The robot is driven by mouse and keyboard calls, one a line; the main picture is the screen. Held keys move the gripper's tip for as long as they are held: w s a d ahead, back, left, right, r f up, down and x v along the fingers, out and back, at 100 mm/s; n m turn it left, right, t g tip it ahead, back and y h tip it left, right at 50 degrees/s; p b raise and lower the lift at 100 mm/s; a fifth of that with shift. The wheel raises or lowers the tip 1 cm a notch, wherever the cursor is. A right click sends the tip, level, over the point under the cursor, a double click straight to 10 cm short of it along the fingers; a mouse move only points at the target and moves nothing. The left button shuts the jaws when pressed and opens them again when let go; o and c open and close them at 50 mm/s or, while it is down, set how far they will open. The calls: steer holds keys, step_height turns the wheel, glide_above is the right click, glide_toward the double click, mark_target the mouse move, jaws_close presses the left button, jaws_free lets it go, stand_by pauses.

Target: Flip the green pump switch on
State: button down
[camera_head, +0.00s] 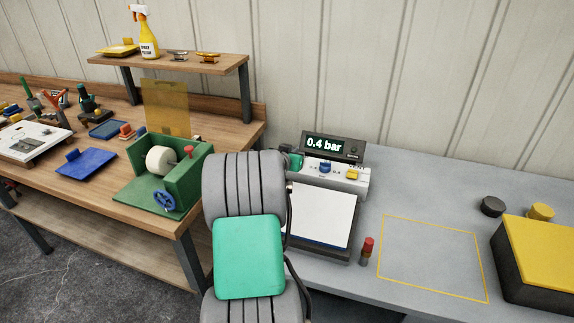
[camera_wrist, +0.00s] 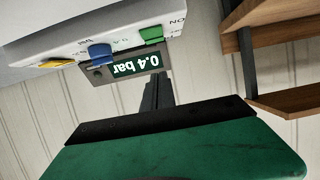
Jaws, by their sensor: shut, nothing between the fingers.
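The green pump switch (camera_wrist: 151,36) is on the white control panel in the wrist view, near a printed "ON". I cannot tell its position. My gripper (camera_wrist: 157,86) is shut and empty; its dark fingers point towards the panel, just below the green switch in that picture and beside the display. A gap seems to separate fingers and switch. The display (camera_head: 325,145) reads 0.4 bar. The panel (camera_head: 345,184) stands at the back of the grey table in the head view.
A blue switch (camera_head: 325,167) and a yellow switch (camera_head: 351,174) sit beside the green one. A white sheet (camera_head: 320,215) lies in front of the panel. A red-capped tube (camera_head: 367,249) and a yellow-topped box (camera_head: 545,251) stand right. The yellow-outlined area (camera_head: 433,257) is clear.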

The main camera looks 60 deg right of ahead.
steer(key=s+a+b, duration=0.1)
steer(key=a, duration=0.8)
steer(key=shift+s+r+b, duration=0.2)
steer(key=shift+b, duration=0.1)
